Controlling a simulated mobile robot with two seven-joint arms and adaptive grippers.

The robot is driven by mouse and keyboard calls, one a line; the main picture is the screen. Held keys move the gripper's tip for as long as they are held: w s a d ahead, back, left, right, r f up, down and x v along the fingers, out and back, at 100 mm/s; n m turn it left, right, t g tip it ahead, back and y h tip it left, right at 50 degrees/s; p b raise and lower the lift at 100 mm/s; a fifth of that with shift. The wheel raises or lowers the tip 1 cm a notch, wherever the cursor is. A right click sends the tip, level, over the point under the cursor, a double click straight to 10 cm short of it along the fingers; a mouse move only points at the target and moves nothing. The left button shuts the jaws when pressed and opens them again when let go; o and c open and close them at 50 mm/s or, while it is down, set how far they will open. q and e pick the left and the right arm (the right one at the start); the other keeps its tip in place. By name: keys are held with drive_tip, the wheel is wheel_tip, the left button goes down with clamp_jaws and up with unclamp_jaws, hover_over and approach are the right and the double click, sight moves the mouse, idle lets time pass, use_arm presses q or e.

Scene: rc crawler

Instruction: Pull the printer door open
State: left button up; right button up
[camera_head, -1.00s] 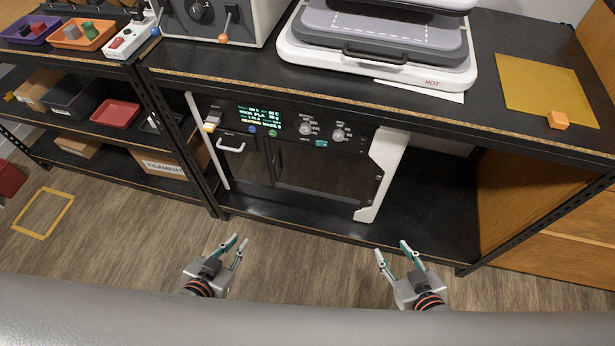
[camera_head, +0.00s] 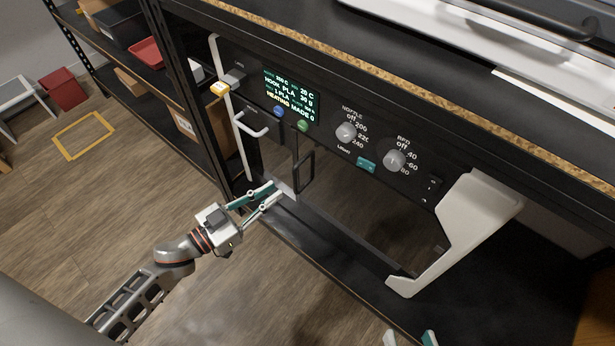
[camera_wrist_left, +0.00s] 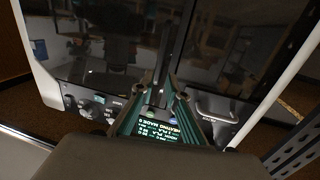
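The printer (camera_head: 340,125) stands in the shelf bay, with a lit display and knobs above dark glass. Its glass door (camera_head: 365,205) looks closed. A black upright handle (camera_head: 304,172) sits near the glass's left side; a pale bar handle (camera_head: 251,126) is further left, and it also shows in the left wrist view (camera_wrist_left: 217,117). My left gripper (camera_head: 279,190) appears open, its teal-padded fingers pointing at the printer just left of and below the black handle. Contact cannot be told. In the left wrist view its fingers (camera_wrist_left: 164,92) show nothing clearly held. My right gripper (camera_head: 410,339) is cut off at the bottom edge, fingers apart.
White side panels (camera_head: 450,235) frame the printer. The shelf board (camera_head: 345,258) runs below it, and the worktop edge (camera_head: 330,55) overhangs above. The floor (camera_head: 110,205) at left is free, with a yellow taped square (camera_head: 84,135).

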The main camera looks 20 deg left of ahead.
sight(296, 191)
use_arm(q)
drive_tip(key=x, duration=0.2)
drive_tip(key=b+x, duration=0.1)
drive_tip(key=x, duration=0.2)
drive_tip(key=f+x, duration=0.1)
drive_tip(key=x, duration=0.2)
drive_tip(key=shift+d+b, duration=0.15)
drive_tip(key=shift+b, duration=0.15)
use_arm(e)
drive_tip(key=shift+s+a+f+m, duration=0.15)
drive_tip(key=shift+a+m, duration=0.25)
drive_tip(key=shift+s+a+f+m, duration=0.1)
drive_tip(key=shift+s+a+m, duration=0.05)
drive_tip(key=shift+a+m, duration=0.25)
use_arm(q)
clamp_jaws()
drive_tip(key=shift+s, duration=0.1)
